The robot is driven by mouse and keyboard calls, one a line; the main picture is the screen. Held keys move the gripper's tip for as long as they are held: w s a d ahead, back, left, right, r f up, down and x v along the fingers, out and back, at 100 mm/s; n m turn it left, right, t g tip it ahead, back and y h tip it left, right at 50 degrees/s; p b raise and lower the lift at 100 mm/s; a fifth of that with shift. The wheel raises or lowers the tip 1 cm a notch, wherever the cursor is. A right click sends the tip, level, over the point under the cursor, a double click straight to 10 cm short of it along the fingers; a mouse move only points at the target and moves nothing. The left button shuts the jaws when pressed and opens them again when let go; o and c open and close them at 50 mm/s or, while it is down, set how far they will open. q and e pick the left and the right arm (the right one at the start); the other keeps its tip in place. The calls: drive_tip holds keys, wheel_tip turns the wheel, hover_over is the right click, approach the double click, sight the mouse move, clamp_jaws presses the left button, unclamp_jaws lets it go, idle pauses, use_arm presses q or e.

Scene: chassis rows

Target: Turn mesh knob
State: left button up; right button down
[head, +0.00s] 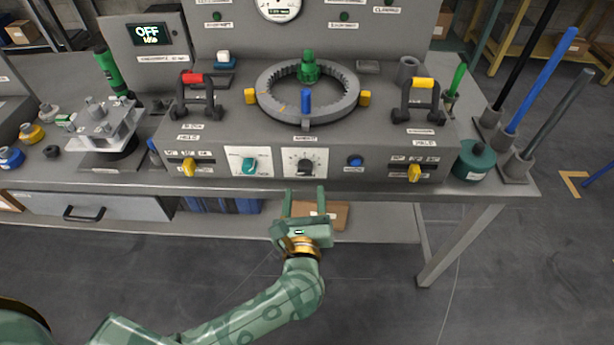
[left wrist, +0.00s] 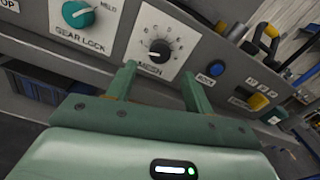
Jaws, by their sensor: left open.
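The mesh knob (head: 304,163) is a black dial on a white scale plate in the front panel of the grey bench unit. In the left wrist view the mesh knob (left wrist: 160,49) shows ahead of my fingers, a little above the gap between them. My left gripper (head: 305,192) is open and empty, just in front of and below the knob in the head view. In the left wrist view my left gripper (left wrist: 158,80) has its two green fingers apart, not touching the knob. My right gripper is not in view.
A teal gear lock knob (head: 249,165) sits left of the mesh knob, and a blue button (head: 354,161) sits right. Yellow levers (head: 189,166) flank the panel. A grey ring gear (head: 266,96) lies on top. The bench edge (head: 400,192) runs below the panel.

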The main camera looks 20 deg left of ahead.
sight(305, 174)
use_arm(q)
drive_tip(key=x, duration=0.5)
drive_tip(key=shift+w+a, duration=0.2)
drive_tip(key=shift+w, duration=0.25)
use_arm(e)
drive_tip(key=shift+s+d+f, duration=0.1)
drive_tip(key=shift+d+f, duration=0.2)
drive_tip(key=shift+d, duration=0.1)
use_arm(q)
drive_tip(key=c, duration=1)
